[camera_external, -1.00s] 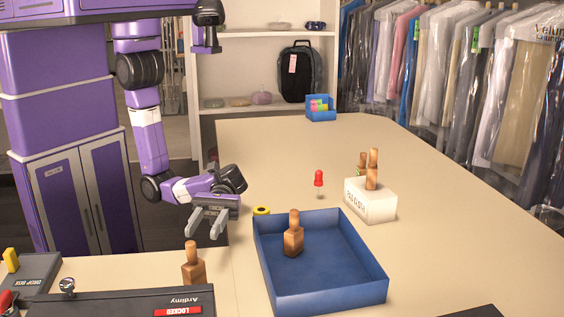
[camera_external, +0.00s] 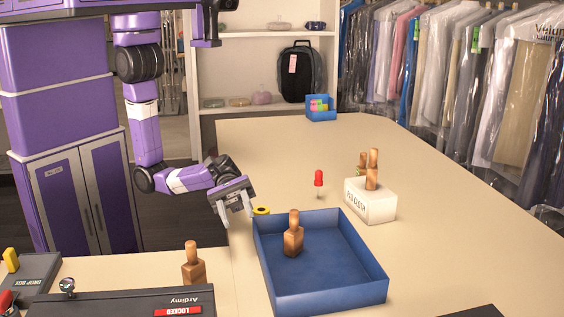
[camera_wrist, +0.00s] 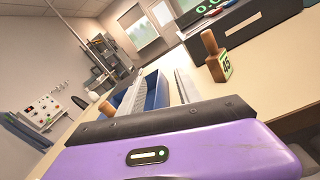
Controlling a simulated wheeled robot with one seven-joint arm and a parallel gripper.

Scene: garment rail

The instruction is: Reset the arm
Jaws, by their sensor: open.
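My gripper (camera_external: 236,212) is open and empty in the external view. It hangs over the table's left edge, left of the blue tray, with its fingers pointing down and slightly right. In the wrist view, the two grey fingers (camera_wrist: 153,90) reach forward, apart, with nothing between them. My purple arm comes from the column at the left.
The blue tray (camera_external: 372,285) holds a wooden stamp (camera_external: 293,236). Another stamp (camera_external: 193,265) stands near the dark locked box (camera_external: 110,305). A yellow tape roll (camera_external: 262,211) lies near my gripper.

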